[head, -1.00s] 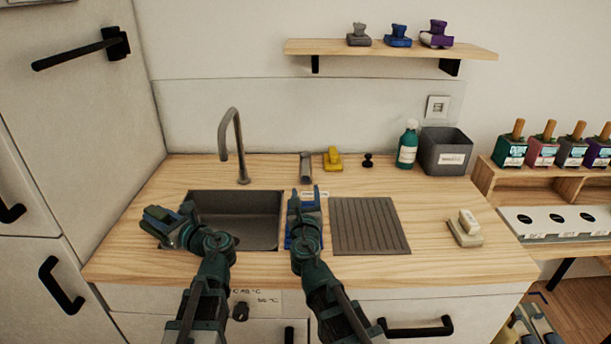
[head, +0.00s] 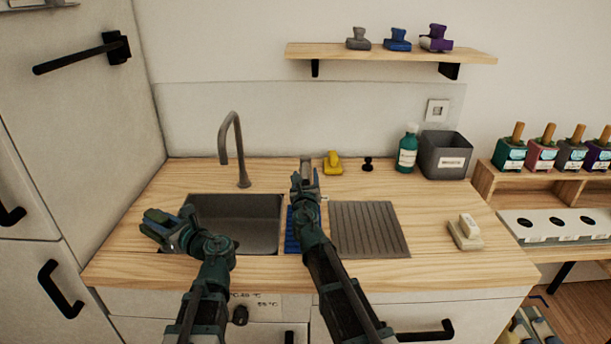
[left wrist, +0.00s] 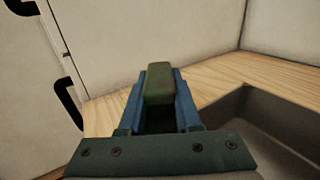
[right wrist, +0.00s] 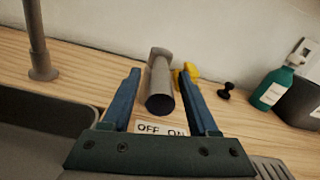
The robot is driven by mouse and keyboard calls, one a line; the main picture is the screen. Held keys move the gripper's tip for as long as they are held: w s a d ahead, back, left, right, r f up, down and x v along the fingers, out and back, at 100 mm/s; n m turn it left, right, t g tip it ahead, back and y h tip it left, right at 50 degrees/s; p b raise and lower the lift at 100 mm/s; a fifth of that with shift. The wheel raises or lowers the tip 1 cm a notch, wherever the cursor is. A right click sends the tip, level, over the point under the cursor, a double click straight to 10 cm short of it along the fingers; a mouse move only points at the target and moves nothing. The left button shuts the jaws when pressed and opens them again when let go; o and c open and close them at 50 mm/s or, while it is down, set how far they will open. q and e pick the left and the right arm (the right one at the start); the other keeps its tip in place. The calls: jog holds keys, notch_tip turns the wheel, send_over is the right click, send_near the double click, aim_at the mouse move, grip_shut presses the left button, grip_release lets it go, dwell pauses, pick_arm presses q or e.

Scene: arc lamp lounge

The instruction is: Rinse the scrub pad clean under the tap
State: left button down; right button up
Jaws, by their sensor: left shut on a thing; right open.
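The scrub pad (left wrist: 160,84), dark green, is held between the blue fingers of my left gripper (head: 156,222), which is shut on it over the counter left of the sink. The grey tap (head: 237,150) arches at the back of the sink (head: 235,222); no water shows. My right gripper (right wrist: 161,76) is open, its fingers either side of a grey cylindrical handle (right wrist: 160,90) in the right wrist view. I cannot tell whether they touch it. An OFF/ON label (right wrist: 161,129) lies in front of the handle. In the head view my right gripper (head: 305,172) partly hides the handle.
A yellow object (head: 333,163), a small black knob (head: 367,163), a green bottle (head: 407,148) and a grey bin (head: 446,155) stand along the back. A ribbed drainer (head: 368,229) lies right of a blue strip (head: 291,230). A white block on a base (head: 466,232) sits farther right.

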jog(key=shift+w, duration=0.5)
grip_shut()
dwell(1.1)
